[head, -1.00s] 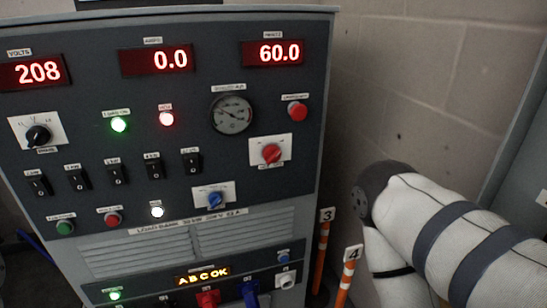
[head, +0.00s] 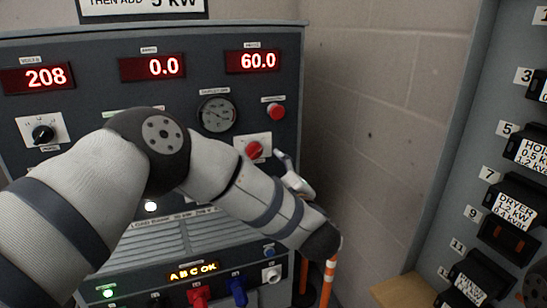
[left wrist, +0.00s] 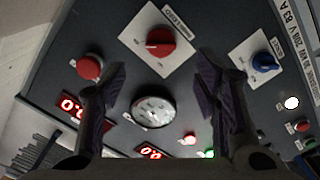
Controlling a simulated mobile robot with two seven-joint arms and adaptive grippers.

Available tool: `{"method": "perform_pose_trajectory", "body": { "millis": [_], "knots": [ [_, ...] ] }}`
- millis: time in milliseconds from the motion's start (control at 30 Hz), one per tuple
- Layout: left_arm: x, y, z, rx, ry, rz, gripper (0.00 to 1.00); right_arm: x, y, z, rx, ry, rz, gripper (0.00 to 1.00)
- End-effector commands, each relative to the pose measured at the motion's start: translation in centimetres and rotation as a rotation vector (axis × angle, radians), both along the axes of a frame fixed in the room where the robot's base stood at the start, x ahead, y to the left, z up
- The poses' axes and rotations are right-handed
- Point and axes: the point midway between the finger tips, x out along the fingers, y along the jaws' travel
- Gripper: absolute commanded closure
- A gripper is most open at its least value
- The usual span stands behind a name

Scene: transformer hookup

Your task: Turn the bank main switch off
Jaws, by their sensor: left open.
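A red rotary switch (head: 254,150) on a white plate is on the right side of the grey panel; it fits the bank main switch, but I cannot read its label. In the left wrist view the red switch (left wrist: 160,42) is beyond the fingertips, roughly centred between them. My left gripper (head: 292,175) is just right of and below the switch in the head view, partly hidden by its own arm. In the left wrist view the left gripper (left wrist: 163,80) has its two fingers wide apart and empty. Contact with the switch is not visible. My right gripper is out of view.
A red button (head: 275,111) and a round gauge (head: 217,114) are near the switch. In the left wrist view a blue rotary switch (left wrist: 266,63) is to its right. A breaker cabinet (head: 470,150) stands at the right, past a block wall (head: 375,90).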

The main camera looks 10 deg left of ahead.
Motion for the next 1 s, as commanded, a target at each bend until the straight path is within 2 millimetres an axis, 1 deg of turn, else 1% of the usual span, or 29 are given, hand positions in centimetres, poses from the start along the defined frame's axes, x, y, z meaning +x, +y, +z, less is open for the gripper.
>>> {"method": "perform_pose_trajectory", "body": {
  "millis": [33,100,200,300,433,700,867,900,933,1000],
  "knots": [
    [1.1,0.8,-0.6,-0.001,0.005,0.004,0.44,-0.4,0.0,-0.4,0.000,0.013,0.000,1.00],
    [2.6,1.9,-0.7,-0.001,0.006,0.003,0.44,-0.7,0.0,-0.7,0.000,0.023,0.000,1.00],
    [4.6,3.2,-0.7,0.000,0.007,0.001,0.44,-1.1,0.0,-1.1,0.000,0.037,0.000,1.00],
    [6.0,4.1,-0.7,0.001,0.007,-0.001,0.44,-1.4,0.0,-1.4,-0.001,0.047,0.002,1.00],
    [7.0,4.7,-0.5,0.002,0.006,-0.003,0.44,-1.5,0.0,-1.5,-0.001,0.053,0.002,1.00],
    [7.2,4.8,-0.2,0.002,0.004,-0.005,0.44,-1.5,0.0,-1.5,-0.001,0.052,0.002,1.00],
    [7.2,4.8,-0.2,0.002,0.004,-0.005,0.80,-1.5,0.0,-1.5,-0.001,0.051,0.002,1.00],
    [7.2,4.8,-0.2,0.002,0.004,-0.005,0.89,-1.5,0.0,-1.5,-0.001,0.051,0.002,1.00],
    [7.2,4.8,-0.2,0.002,0.004,-0.005,0.93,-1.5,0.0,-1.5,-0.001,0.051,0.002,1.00],
    [7.2,4.8,-0.2,0.002,0.004,-0.005,0.93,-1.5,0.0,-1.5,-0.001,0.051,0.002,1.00]
  ]
}}
